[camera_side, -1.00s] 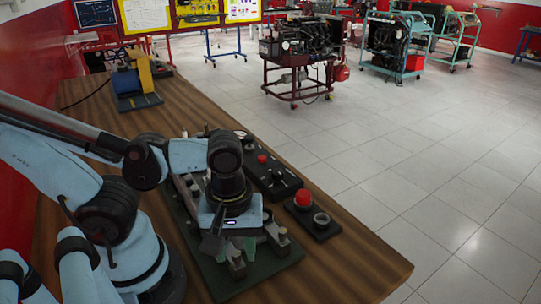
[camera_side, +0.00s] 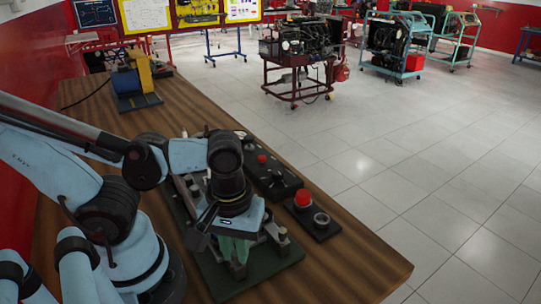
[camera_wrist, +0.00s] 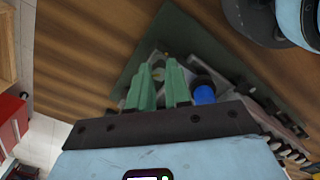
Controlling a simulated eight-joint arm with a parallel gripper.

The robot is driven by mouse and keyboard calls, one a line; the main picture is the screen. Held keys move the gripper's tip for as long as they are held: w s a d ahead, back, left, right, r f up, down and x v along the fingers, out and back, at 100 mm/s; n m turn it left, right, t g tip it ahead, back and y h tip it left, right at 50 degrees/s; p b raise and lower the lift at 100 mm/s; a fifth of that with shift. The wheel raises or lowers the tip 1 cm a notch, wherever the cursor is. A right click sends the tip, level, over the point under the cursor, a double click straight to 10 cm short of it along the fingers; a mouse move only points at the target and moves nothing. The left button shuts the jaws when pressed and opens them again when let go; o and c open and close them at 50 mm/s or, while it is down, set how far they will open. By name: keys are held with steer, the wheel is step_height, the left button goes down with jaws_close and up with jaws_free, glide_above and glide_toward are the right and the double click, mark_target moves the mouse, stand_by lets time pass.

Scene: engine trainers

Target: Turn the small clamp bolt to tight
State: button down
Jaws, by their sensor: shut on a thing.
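My gripper (camera_side: 237,250) points down over the clamp fixture on the green-black base plate (camera_side: 275,258). Its two green fingers also show in the wrist view (camera_wrist: 158,68). They are close together and shut on a small grey bolt (camera_wrist: 158,74), which is mostly hidden between the fingertips. In the side view the fingers cover the bolt top, so its turned angle cannot be told. A second metal post (camera_side: 282,235) of the fixture stands to the right of the fingers. A blue cylinder (camera_wrist: 204,95) is right of the fingers in the wrist view.
A black control box (camera_side: 272,180) with a red button lies behind the fixture. A red mushroom button (camera_side: 302,198) and a round grey ring (camera_side: 321,219) sit on a dark block to its right. A blue and yellow machine (camera_side: 135,85) stands farther back. The wooden table (camera_side: 350,265) is clear at front right.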

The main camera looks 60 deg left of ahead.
steer(key=m, duration=1.3)
steer(key=shift+m, duration=0.4)
steer(key=m, duration=1.3)
steer(key=c, duration=1.1)
jaws_free()
steer(key=shift+o, duration=0.2)
steer(key=shift+r, duration=0.15)
step_height(320, 180, up, 12)
